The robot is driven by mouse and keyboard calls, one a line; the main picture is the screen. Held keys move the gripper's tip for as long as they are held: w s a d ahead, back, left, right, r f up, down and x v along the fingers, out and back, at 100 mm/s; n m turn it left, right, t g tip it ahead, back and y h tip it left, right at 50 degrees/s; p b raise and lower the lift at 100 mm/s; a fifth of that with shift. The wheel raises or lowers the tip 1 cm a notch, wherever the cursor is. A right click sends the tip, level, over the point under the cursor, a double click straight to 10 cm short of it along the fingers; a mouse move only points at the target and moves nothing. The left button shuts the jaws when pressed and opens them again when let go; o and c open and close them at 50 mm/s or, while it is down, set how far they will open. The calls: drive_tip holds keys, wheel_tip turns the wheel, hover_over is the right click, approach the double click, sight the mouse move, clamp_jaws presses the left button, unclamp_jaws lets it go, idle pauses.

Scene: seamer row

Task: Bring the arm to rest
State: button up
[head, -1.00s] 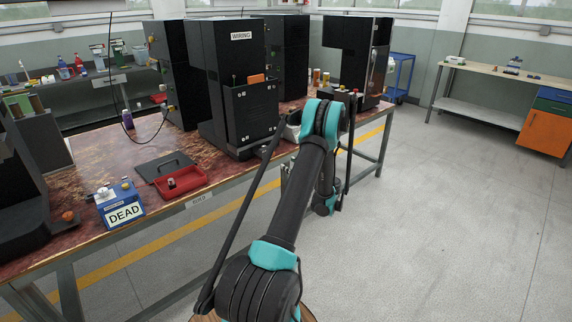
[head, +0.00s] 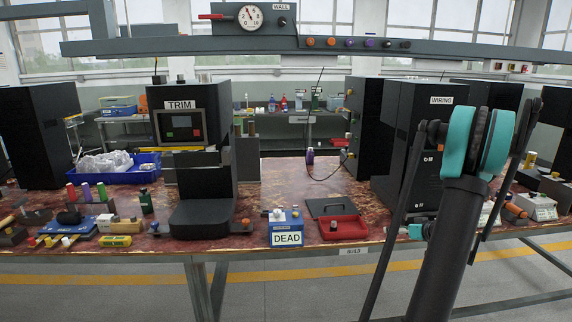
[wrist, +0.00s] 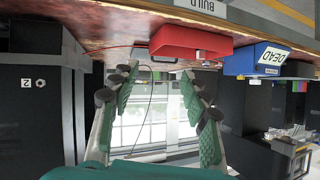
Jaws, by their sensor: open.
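My arm (head: 462,190) rises at the right of the head view, its teal-banded elbow in front of the black WIRING cabinet (head: 408,130). My gripper (wrist: 158,78) shows in the wrist view with its two green-padded fingers spread wide apart and nothing between them. The wrist view is upside down, with the bench at the top. Beyond the fingers are the red tray (wrist: 190,42) and the blue DEAD box (wrist: 256,60), neither touched by them. In the head view the gripper is mostly hidden behind my arm.
The long bench (head: 290,180) carries the TRIM machine (head: 188,140), the DEAD box (head: 285,228), the red tray (head: 342,228) and a blue bin (head: 135,168). A scale (head: 537,206) stands at right. An overhead rail (head: 290,44) with a gauge crosses above. Floor in front is clear.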

drive_tip(key=s+a+r+m+g+h, duration=0.1)
drive_tip(key=s+a+g, duration=0.1)
drive_tip(key=s+a, duration=0.6)
drive_tip(key=s+a+g, duration=0.3)
drive_tip(key=s+a, duration=0.2)
drive_tip(key=a, duration=0.6)
drive_tip(key=s+a+f+g+h, duration=0.1)
drive_tip(key=s+a+h, duration=0.1)
drive_tip(key=s, duration=0.7)
drive_tip(key=s+a+f+m+g+h, duration=0.1)
drive_tip(key=s+a+h, duration=0.1)
drive_tip(key=s, duration=0.7)
drive_tip(key=shift+s+a+f+m, duration=0.2)
drive_tip(key=shift+f+m, duration=0.1)
drive_tip(key=shift+f, duration=0.1)
idle(0.3)
